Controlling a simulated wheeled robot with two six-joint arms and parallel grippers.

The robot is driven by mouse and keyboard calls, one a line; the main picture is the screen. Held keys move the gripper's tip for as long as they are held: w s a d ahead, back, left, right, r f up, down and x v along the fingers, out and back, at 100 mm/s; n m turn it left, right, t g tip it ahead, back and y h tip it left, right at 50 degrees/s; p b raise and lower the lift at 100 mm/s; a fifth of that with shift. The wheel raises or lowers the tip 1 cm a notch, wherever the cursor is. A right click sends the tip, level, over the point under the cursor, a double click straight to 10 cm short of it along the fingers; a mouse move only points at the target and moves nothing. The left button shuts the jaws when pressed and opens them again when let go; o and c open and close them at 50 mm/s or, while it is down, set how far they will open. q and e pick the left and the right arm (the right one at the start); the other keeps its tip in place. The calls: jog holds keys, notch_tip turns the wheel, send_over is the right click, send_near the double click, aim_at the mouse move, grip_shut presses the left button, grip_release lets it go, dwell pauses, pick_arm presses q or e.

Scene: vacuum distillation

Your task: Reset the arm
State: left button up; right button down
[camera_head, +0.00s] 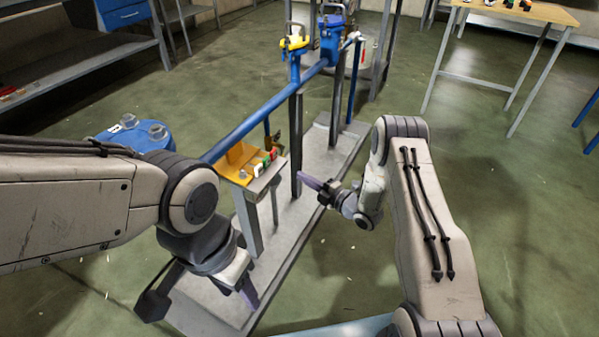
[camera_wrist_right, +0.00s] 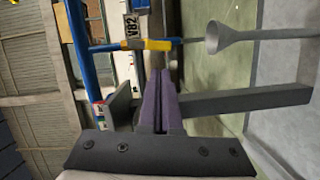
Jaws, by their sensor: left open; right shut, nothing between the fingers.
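My left arm comes in from the left in the head view. Its gripper (camera_head: 249,290) hangs low over the grey base plate, left of the metal posts, with its fingers apart and nothing between them. My right gripper (camera_head: 312,186) is right of the posts, with its fingers pointing left toward the rig. In the right wrist view its purple fingers (camera_wrist_right: 158,102) are together with nothing held. A blue pipe (camera_head: 262,112) with a yellow-handled valve (camera_head: 294,40) and a blue valve (camera_head: 331,35) runs along the posts.
A blue drum (camera_head: 138,134) is partly hidden behind my left arm. A workbench (camera_head: 515,12) stands at the back right. The green floor (camera_head: 525,200) at right is clear.

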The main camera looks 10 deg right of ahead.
jog(key=s+d+r+m+g+h, duration=0.1)
jog(key=d+r+m+g+h, duration=0.2)
jog(key=d+r+m+h, duration=0.45)
jog(key=s+r+m+g+h, duration=0.25)
jog(key=s+m, duration=0.35)
jog(key=s, duration=0.3)
jog(key=s+r+m+g+h, duration=0.1)
jog(key=s+r+m+g, duration=0.2)
jog(key=s+m, duration=0.5)
jog(key=s+a+r+n+g+y, duration=0.1)
jog(key=s+a+r+n+g, duration=0.15)
jog(key=s+a, duration=0.7)
jog(key=s+a+r+n+g, duration=0.2)
jog(key=s+a+r+g, duration=0.3)
jog(key=s, duration=0.8)
pick_arm(q)
notch_tip(320, 180, up, 38)
jog(key=p, duration=3.7)
jog(key=shift+s+d+f, duration=0.2)
jog(key=shift+d, duration=0.15)
pick_arm(e)
notch_tip(320, 180, up, 37)
jog(key=a+t, duration=0.1)
jog(key=t, duration=0.1)
jog(key=shift+s+f+n, duration=0.15)
jog(key=shift+s+n, duration=0.15)
jog(key=shift+s, duration=0.05)
jog(key=shift+a, duration=0.15)
